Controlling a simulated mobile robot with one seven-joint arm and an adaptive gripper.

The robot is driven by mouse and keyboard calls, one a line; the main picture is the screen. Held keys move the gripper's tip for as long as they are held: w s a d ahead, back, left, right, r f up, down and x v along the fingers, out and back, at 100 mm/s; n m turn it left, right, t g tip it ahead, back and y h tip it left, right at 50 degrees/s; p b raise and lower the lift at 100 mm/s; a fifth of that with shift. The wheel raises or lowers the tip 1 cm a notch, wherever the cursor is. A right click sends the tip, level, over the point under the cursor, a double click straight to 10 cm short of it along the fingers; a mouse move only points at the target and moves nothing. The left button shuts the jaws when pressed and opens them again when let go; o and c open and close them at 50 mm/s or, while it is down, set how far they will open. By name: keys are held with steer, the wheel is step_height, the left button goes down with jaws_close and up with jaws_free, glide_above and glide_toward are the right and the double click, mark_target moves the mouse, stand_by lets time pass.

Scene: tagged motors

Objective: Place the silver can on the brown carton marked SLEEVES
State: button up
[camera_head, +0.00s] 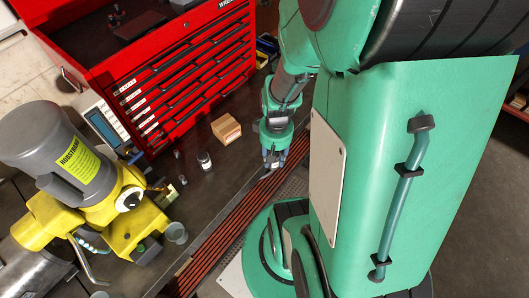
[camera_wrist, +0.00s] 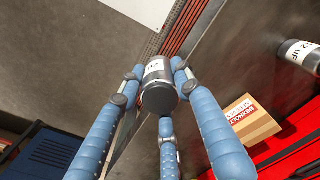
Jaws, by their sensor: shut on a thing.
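In the wrist view, my gripper (camera_wrist: 155,82) has its blue fingers closed around a silver can (camera_wrist: 158,94) with a white label band and dark end. In the head view, my gripper (camera_head: 272,158) hangs near the bench's front edge; the can in it is hardly visible there. The brown carton (camera_head: 226,129) stands on the bench to the left of and behind my gripper, apart from it. In the wrist view the carton (camera_wrist: 252,124) is at the lower right, with a red and white label too small to read fully. Its top looks bare.
A second silver can (camera_head: 205,161) stands on the bench left of the carton; it also shows in the wrist view (camera_wrist: 300,56). A red tool chest (camera_head: 185,75) rises behind the carton. A yellow and grey machine (camera_head: 80,170) stands at left. The bench around the carton is mostly clear.

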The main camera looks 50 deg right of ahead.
steer(key=w+a+r+n+p, duration=0.1)
steer(key=w+a+r+p, duration=0.3)
steer(key=w+r, duration=0.3)
steer(key=w+p, duration=0.1)
steer(key=w, duration=0.2)
steer(key=shift+w+r+n, duration=0.2)
steer(key=shift+n, duration=0.2)
glide_toward(225, 124)
steer(key=shift+s+a+f, duration=0.15)
steer(key=shift+s+f, duration=0.25)
steer(key=shift+s, duration=0.05)
stand_by(0.5)
steer(key=shift+w, duration=0.4)
steer(key=shift+f, duration=1.8)
steer(key=shift+f, duration=0.25)
